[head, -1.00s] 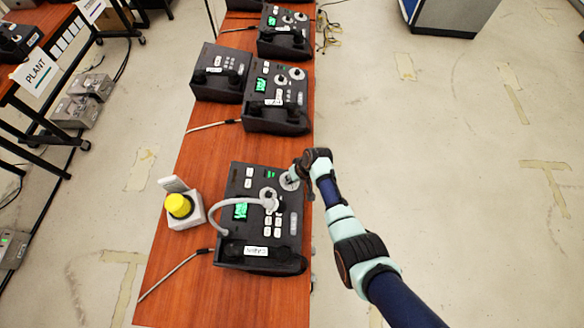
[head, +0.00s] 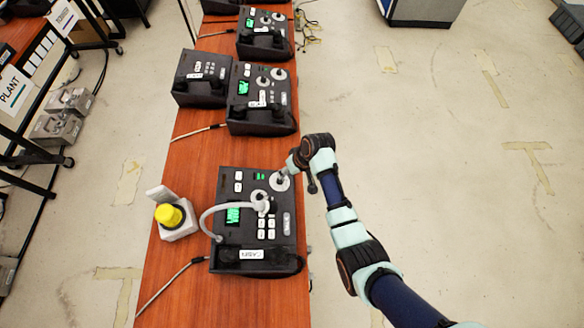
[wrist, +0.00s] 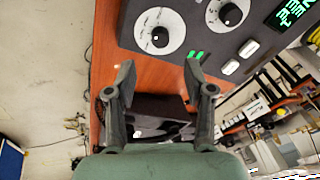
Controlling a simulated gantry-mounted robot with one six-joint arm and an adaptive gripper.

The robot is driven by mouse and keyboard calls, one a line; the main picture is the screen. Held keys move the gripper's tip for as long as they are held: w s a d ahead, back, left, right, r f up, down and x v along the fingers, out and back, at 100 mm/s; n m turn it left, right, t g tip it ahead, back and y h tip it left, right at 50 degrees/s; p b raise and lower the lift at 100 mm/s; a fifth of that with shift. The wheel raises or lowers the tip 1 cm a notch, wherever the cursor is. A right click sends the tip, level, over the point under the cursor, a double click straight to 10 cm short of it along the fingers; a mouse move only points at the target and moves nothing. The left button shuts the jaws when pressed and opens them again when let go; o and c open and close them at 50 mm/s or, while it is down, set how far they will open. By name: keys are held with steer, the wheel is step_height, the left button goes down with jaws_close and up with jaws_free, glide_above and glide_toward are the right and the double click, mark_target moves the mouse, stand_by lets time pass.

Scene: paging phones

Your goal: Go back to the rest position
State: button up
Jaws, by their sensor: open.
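My gripper (wrist: 158,80) is open and empty in the wrist view, its two fingers spread apart. Past the fingertips is the dark face of the nearest paging phone, with a round white dial (wrist: 160,32) and a second dial (wrist: 231,14). In the head view this phone (head: 230,182) lies on the wooden table, with a green display, white buttons and a curved grey microphone stalk (head: 215,212). My wrist is at the phone's upper right corner, close to the dial there (head: 279,182). I cannot tell whether the fingers touch anything.
A yellow button on a grey box (head: 168,214) stands left of the phone. More paging phones (head: 262,92) line the table (head: 180,160) behind. The floor (head: 450,200) to the right is open. A rack with a PLANT sign (head: 15,90) stands at the left.

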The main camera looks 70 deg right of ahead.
steer(key=v, duration=0.3)
steer(key=shift+r, duration=0.25)
